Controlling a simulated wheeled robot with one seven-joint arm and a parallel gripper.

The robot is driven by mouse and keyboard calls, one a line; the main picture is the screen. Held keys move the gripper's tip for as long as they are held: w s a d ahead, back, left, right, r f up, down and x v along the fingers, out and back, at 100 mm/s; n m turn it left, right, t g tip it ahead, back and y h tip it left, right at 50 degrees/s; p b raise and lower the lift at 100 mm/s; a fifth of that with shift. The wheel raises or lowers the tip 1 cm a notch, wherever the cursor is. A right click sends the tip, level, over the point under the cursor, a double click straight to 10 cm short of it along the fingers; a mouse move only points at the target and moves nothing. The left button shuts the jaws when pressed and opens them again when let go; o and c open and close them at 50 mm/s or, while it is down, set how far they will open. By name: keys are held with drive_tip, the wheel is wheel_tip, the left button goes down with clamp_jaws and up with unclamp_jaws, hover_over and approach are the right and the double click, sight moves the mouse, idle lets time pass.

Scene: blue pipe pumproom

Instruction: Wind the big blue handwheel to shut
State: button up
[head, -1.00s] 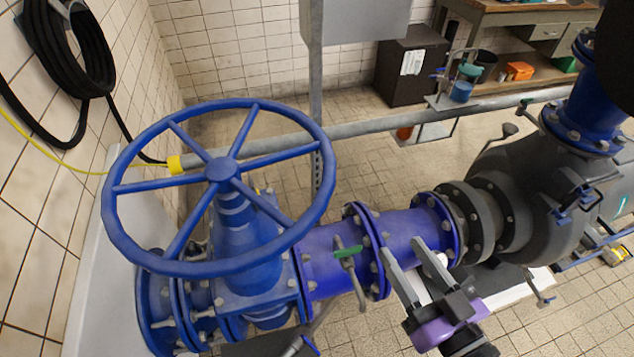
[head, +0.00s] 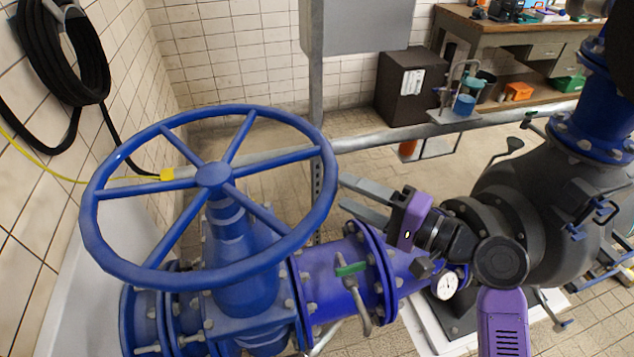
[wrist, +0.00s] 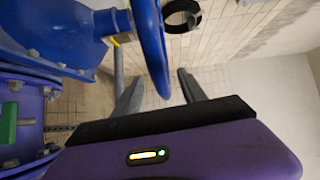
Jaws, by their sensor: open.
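The big blue handwheel (head: 213,176) has several spokes and sits atop the blue valve body (head: 245,270), in the left half of the head view. My gripper (head: 342,194) is open and empty, just right of the wheel's right rim, with its fingers pointing left toward it. I see a small gap between the fingertips and the rim in the head view. In the wrist view the rim (wrist: 152,50) comes down from the top, close to the open fingers (wrist: 160,90); I cannot tell whether it lies between them.
A grey post (head: 317,100) and horizontal grey pipe (head: 390,136) stand behind the wheel. A black hose (head: 62,55) hangs on the left wall. Dark pump casing (head: 530,180) stands right.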

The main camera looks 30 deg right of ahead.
drive_tip(key=p+x, duration=0.1)
drive_tip(key=x, duration=0.7)
drive_tip(key=shift+s+a+f, duration=0.15)
drive_tip(key=shift+a+f, duration=0.1)
clamp_jaws()
idle(1.2)
